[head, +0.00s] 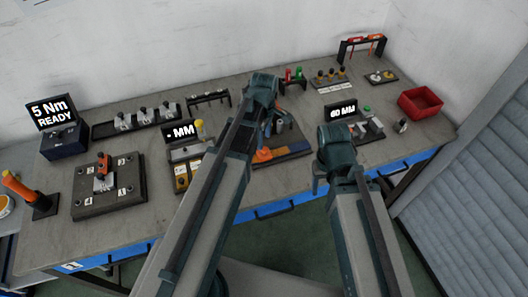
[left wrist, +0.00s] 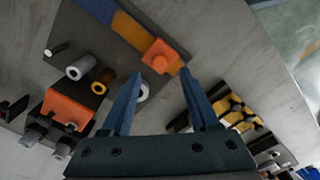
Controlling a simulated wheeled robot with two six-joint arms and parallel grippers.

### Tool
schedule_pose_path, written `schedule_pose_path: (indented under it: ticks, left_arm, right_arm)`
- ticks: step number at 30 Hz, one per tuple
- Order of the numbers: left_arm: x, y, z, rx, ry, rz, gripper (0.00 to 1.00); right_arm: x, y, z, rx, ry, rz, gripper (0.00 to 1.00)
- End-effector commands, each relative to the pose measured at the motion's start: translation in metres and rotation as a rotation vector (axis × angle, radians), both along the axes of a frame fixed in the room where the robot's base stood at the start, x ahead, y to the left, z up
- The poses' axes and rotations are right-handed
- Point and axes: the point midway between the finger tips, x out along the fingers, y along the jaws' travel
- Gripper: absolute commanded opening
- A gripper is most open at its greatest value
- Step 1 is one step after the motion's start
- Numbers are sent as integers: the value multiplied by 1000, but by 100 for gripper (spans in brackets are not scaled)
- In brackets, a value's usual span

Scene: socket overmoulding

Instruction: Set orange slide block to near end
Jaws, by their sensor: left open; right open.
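The orange slide block (head: 262,155) sits on a strip coloured blue and yellow-orange, on a dark plate (head: 288,137) at the middle of the bench. In the left wrist view the block (left wrist: 172,51) has a raised round knob and lies at one end of the strip (left wrist: 128,28). My left gripper (left wrist: 161,73) is open and empty there, its two fingertips pointing at the block, one to each side of the knob in the picture. Whether they touch it I cannot tell. In the head view my left arm partly hides the plate. My right gripper (head: 318,188) is open near the bench front.
An orange-and-grey fixture (left wrist: 70,108) and several cylinders stand beside the strip. A "- MM" display (head: 181,132) is left of my left arm, a "60 MM" display (head: 341,110) right. A red bin (head: 420,102) is at the right. A clamp plate (head: 108,185) lies left.

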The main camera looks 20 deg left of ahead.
Motion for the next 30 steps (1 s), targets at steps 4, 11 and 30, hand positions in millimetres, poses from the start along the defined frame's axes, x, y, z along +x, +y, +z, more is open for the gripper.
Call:
schedule_pose_path:
  ticks: [4,11,30]
  left_arm:
    - [0,0,-28,0,0,0,61]
    - [0,0,-47,0,0,0,61]
    - [0,0,-47,0,0,0,4]
  right_arm:
    - [0,0,-28,0,0,0,61]
    - [0,0,-47,0,0,0,61]
    - [0,0,-47,0,0,0,61]
